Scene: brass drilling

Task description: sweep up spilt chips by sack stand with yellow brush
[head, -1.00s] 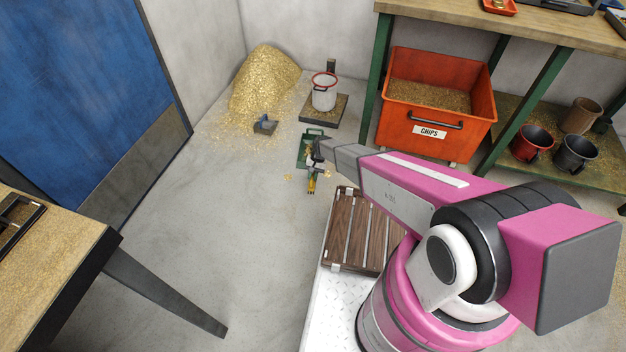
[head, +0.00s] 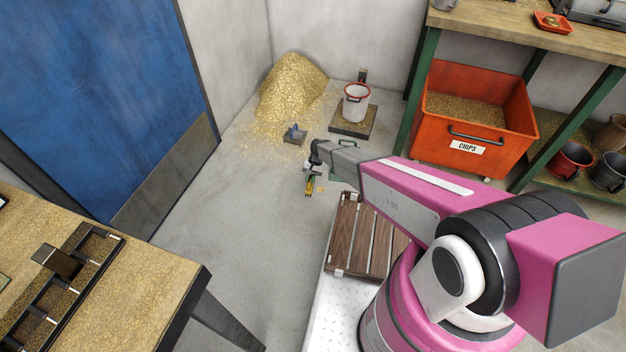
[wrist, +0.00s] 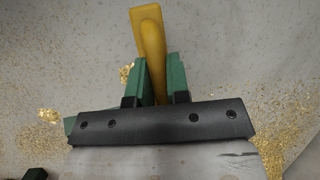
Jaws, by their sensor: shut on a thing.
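My gripper (head: 312,176) is low over the floor, left of the wooden slatted rack. In the wrist view its green fingers (wrist: 157,85) are shut on the yellow brush (wrist: 150,40) by its handle. The brush also shows in the head view (head: 309,188); its bristles cannot be made out. A green dustpan (head: 346,176) lies right of my gripper, mostly hidden behind my arm. A few spilt chips (head: 321,189) lie beside the brush. The wrist view shows small clumps of chips (wrist: 48,115) at left and a wider scatter (wrist: 275,110) at right.
A large golden chip heap (head: 290,88) fills the back corner, with a small blue-grey object (head: 294,134) before it. A white red-rimmed pail (head: 356,104) stands on a dark platform (head: 352,131). An orange CHIPS bin (head: 465,148) is right. Floor left of my gripper is clear.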

